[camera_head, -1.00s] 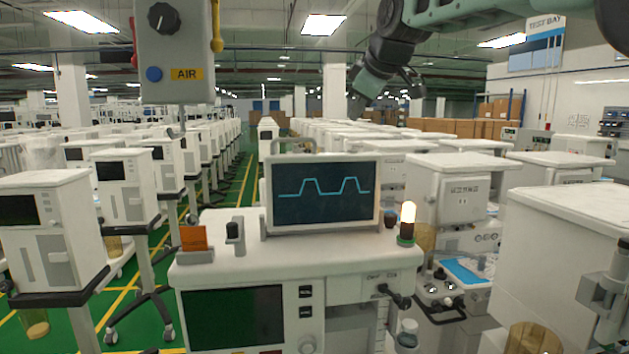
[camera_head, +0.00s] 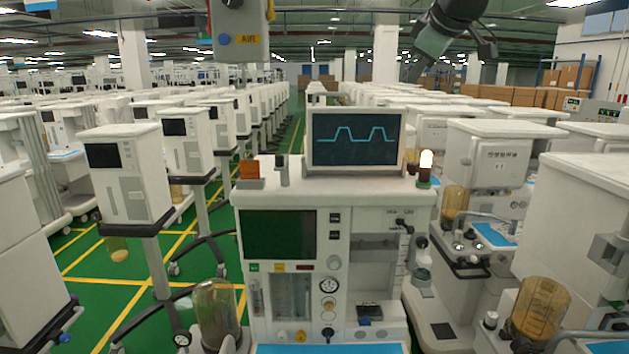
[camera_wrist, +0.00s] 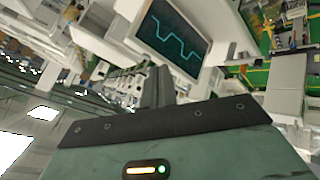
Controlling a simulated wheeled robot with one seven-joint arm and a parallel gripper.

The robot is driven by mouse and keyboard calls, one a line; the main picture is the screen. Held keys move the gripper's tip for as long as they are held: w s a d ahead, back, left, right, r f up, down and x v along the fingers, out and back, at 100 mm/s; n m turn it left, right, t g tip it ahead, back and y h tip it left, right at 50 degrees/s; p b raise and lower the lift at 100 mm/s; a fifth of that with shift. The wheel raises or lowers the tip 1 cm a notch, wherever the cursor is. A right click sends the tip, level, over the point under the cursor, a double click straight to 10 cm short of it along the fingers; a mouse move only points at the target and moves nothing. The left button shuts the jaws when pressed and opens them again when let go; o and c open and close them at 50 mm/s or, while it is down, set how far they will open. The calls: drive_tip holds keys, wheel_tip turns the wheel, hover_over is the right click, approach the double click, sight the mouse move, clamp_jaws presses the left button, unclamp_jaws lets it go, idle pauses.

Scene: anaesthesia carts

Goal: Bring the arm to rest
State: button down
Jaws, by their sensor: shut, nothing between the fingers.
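My dark green and black arm shows at the top right of the head view, with my gripper (camera_head: 432,45) hanging down at its end. It is raised above the rows of carts and apart from them. In the wrist view my gripper's dark fingers (camera_wrist: 158,88) are together with nothing between them. The wrist view is tilted, and the monitor with the blue trace (camera_wrist: 178,38) shows beyond the fingers. Most of the arm is out of the head view.
The nearest anaesthesia cart (camera_head: 335,195) stands in front, with a monitor (camera_head: 355,138) and a lit lamp (camera_head: 426,160) on top. White carts crowd both sides. Green floor (camera_head: 130,285) shows at left.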

drive_tip(key=s+a+f+m+g+b, duration=0.15)
drive_tip(key=s+a+f+b, duration=0.35)
drive_tip(key=f, duration=0.5)
drive_tip(key=s+a+f+g+y+b, duration=0.1)
drive_tip(key=s+a+f+g+b, duration=0.15)
drive_tip(key=s+f, duration=0.7)
drive_tip(key=s+a+f+g+b, duration=0.1)
drive_tip(key=s+a+f+b, duration=0.3)
drive_tip(key=f, duration=0.8)
drive_tip(key=s+d+f+m+g+h+b, duration=0.1)
drive_tip(key=s+f+b, duration=0.3)
drive_tip(key=s+f, duration=0.7)
drive_tip(key=s+d+f+m+g+h+b, duration=0.1)
drive_tip(key=s+d+f+b, duration=0.3)
drive_tip(key=s+f, duration=0.8)
drive_tip(key=shift+s+g+b, duration=0.65)
drive_tip(key=shift+g, duration=0.25)
